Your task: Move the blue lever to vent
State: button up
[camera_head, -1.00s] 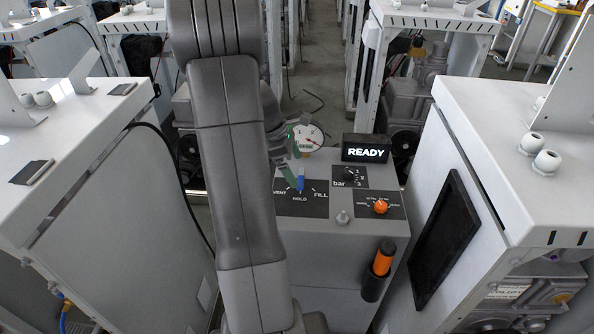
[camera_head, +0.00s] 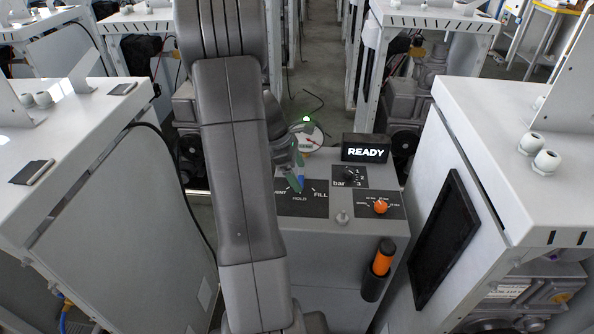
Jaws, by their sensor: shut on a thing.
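The blue lever (camera_head: 301,184) stands on the dark VENT/HOLD/FILL plate (camera_head: 316,207) of the grey dispenser, near the HOLD mark. The VENT label at the plate's left is partly hidden by my arm. My gripper (camera_head: 297,178), with green fingertips, comes down from behind my arm and is shut on the blue lever. The lever's upper part is hidden by the fingers, so its exact tilt is hard to tell.
A READY display (camera_head: 366,149), a bar knob (camera_head: 349,176) and an orange knob (camera_head: 381,206) sit right of the lever. A round gauge (camera_head: 310,138) stands behind, with a lit green lamp (camera_head: 306,119). White cabinets flank both sides.

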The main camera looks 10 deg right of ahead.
jog(key=shift+w+a+m, duration=0.1)
jog(key=shift+m, duration=0.2)
jog(key=m+p, duration=0.1)
jog(key=w+m+g+p, duration=0.1)
jog(key=m, duration=0.1)
jog(key=shift+a+r+g, duration=0.1)
jog(key=shift+a+g, duration=0.2)
jog(key=shift+a, duration=0.1)
jog(key=shift+w+a+m+g+y+p, duration=0.15)
jog(key=shift+m+y+p, duration=0.1)
jog(key=shift+m, duration=0.45)
jog(key=shift+w+a+m+g+y+p, duration=0.1)
jog(key=shift+w+m+y+p, duration=0.15)
jog(key=shift+m, duration=0.45)
jog(key=shift+w+a+m+g+y+p, duration=0.15)
jog(key=shift+m+y, duration=0.15)
jog(key=shift+m, duration=0.4)
jog(key=o, duration=1.3)
jog(key=shift+c, duration=0.2)
jog(key=b+v, duration=0.1)
jog(key=v, duration=1.2)
jog(key=shift+w+r, duration=0.2)
jog(key=shift+r, duration=0.15)
jog(key=shift+f, duration=0.1)
